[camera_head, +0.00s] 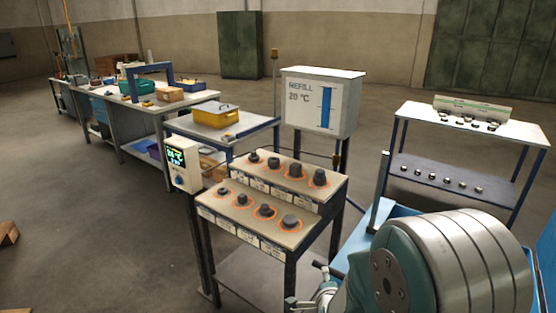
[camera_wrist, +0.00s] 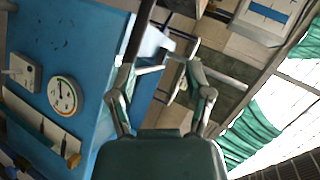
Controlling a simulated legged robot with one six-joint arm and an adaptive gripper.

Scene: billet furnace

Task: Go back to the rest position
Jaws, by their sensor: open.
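My gripper (camera_wrist: 160,75) shows in the wrist view with its two fingers spread apart. I see nothing held between them. Past the fingers are a blue panel at the left and tan and dark surfaces beyond, too tilted to name surely. In the head view my arm fills the lower right corner, with large grey rounded links in front of a blue surface (camera_head: 400,211). The fingers cannot be made out there.
A stepped bench (camera_head: 283,190) with several dark knobs stands left of my arm, with a display box (camera_head: 184,165) beside it. Behind are a REFILL cabinet (camera_head: 322,102) and a two-level shelf (camera_head: 470,118). In the wrist view, a round dial (camera_wrist: 65,96) is on the blue panel.

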